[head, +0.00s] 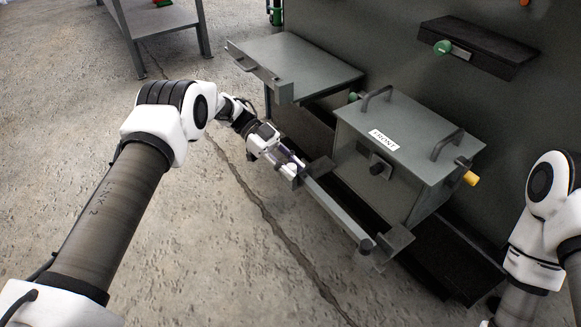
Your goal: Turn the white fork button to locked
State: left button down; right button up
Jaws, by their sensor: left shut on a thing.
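My left gripper (288,160) reaches in from the left and is shut at the left end of a long grey bar (335,208). The bar runs in front of the grey box marked FRONT (397,135). A small pale part between the fingers appears to be the white fork button. The fingers mostly hide it, so I cannot tell which way it is turned. My right arm shows at the right edge, but its gripper is out of view.
The box has two handles, a dark front knob (380,167) and a yellow knob (471,178) on its right. A grey shelf (300,66) is behind my left gripper. A dark wall ledge (478,48) with a green knob is above. Open floor lies left.

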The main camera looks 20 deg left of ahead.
pick_arm(q)
jog(key=c, duration=0.9)
grip_release()
jog(key=shift+d, duration=0.1)
jog(key=v, duration=0.7)
jog(key=shift+a, duration=0.25)
jog(key=shift+w+r, duration=0.1)
